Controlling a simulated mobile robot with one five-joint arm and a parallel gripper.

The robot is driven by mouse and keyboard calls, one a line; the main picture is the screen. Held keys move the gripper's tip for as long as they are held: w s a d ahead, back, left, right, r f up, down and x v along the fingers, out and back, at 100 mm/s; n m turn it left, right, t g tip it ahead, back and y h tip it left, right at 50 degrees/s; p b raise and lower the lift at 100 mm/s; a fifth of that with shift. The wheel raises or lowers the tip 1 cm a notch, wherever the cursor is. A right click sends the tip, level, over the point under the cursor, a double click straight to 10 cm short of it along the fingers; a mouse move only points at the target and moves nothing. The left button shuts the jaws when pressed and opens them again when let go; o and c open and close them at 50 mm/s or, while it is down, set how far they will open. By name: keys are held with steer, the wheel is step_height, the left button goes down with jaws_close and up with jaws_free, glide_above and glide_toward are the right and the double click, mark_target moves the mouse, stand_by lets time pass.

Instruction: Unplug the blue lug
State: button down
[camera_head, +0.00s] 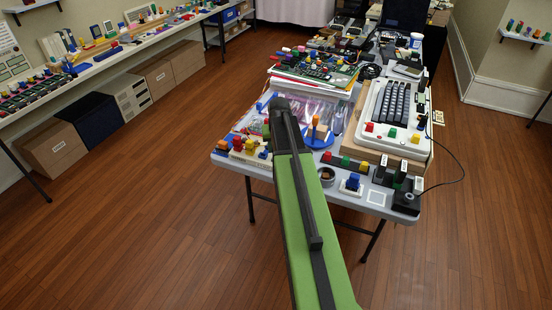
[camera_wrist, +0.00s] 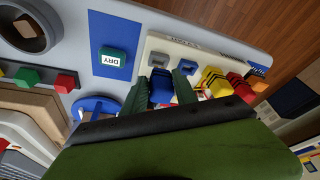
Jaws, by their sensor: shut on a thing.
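The blue lug (camera_wrist: 162,88) shows in the wrist view between the two dark green fingers of my gripper (camera_wrist: 166,92), which is shut on it. It is at the pale socket strip (camera_wrist: 165,43), beside a grey-blue socket piece (camera_wrist: 187,68). A yellow lug with black stripes (camera_wrist: 216,82) and a red lug (camera_wrist: 241,88) stand to the right. The lower end of the blue lug is hidden, so I cannot tell whether it is still in its socket. In the head view my green arm hides the fingertips.
A green DRY block (camera_wrist: 112,58) is on a blue patch. A blue round stand (camera_wrist: 95,108) is near the left finger. In the head view, a keyboard (camera_head: 393,105) and several small blocks crowd the table (camera_head: 376,208). The wooden floor (camera_head: 150,220) is clear on the left.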

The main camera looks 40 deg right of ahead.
steer(key=shift+r+p, duration=1.4)
steer(key=shift+r, duration=0.25)
